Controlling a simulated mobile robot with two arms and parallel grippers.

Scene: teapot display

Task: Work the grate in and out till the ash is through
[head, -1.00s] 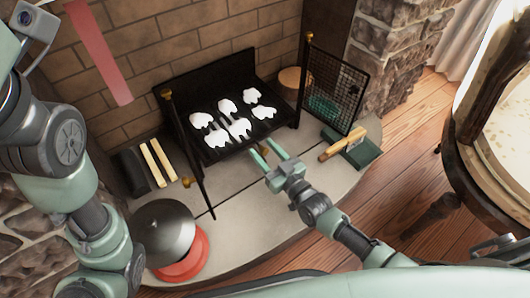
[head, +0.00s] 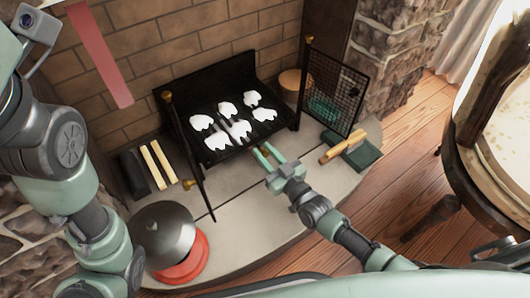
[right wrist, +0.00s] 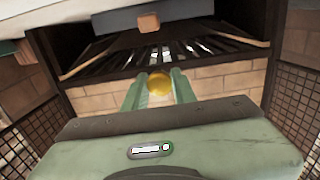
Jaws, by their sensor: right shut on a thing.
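The black grate (head: 212,88) stands in the brick fireplace, with several white ash clumps (head: 240,129) on it. In the right wrist view, its dark slats (right wrist: 150,58) show with pale gaps or ash between them. A round gold knob (right wrist: 160,84) sits between the two green fingers of my right gripper (right wrist: 158,90). In the head view my right gripper (head: 264,152) is at the grate's front edge, its fingers shut on the knob, which they mostly hide. My left arm shows at the left; its gripper is out of view.
A mesh screen (head: 335,88) stands open right of the grate. A wooden-handled brush (head: 338,150) lies on a dark green pan (head: 362,153). A dark domed lid (head: 163,232) on a red base (head: 182,262) stands front left. Bare stone hearth (head: 235,205) lies between.

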